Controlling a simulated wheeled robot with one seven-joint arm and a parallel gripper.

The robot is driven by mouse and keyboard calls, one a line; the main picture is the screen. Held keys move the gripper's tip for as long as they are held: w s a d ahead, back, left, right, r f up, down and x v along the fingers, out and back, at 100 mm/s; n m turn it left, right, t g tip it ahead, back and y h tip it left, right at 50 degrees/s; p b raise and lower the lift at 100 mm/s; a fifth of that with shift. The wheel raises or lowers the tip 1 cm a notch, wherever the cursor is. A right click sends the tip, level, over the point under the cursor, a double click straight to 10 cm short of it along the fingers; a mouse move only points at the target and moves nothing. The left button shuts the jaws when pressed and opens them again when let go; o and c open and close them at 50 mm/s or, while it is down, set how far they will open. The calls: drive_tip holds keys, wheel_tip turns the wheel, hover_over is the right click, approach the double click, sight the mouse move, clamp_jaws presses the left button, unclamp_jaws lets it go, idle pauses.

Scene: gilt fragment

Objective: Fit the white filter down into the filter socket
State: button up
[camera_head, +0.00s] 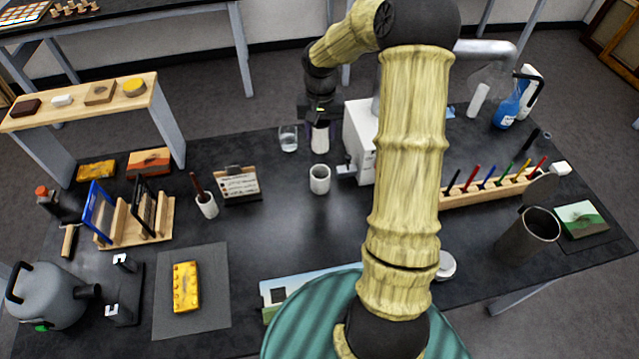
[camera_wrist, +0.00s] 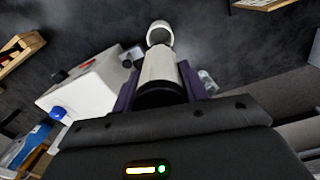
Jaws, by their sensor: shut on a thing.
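My gripper (camera_head: 319,117) is shut on the white filter (camera_head: 320,140), a pale cylinder hanging about upright below the fingers. In the wrist view my gripper's dark fingers (camera_wrist: 158,88) flank the filter (camera_wrist: 160,65). A white open-topped cylinder (camera_head: 320,180), which looks like the filter socket, stands on the dark table just in front of the filter in the head view. In the wrist view its round rim (camera_wrist: 160,24) shows beyond the filter's far end. The filter is outside it, with a gap in the head view.
A white box-shaped machine (camera_head: 360,140) with a spout stands close to the right of the filter. A glass beaker (camera_head: 288,138) stands to the left. A small clipboard sign (camera_head: 238,183) and a pen cup (camera_head: 207,205) stand farther left. The table in front of the socket is clear.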

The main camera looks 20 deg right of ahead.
sight(320, 147)
drive_tip(key=shift+f+p, duration=0.75)
drive_tip(key=shift+f, duration=2.4)
wheel_tip(320, 147, down, 4)
drive_tip(key=shift+r+p, duration=0.1)
drive_tip(key=shift+p, duration=0.45)
drive_tip(key=shift+f+b, duration=0.3)
drive_tip(key=shift+f, duration=0.1)
drive_tip(key=shift+f, duration=0.2)
drive_tip(key=o, duration=1)
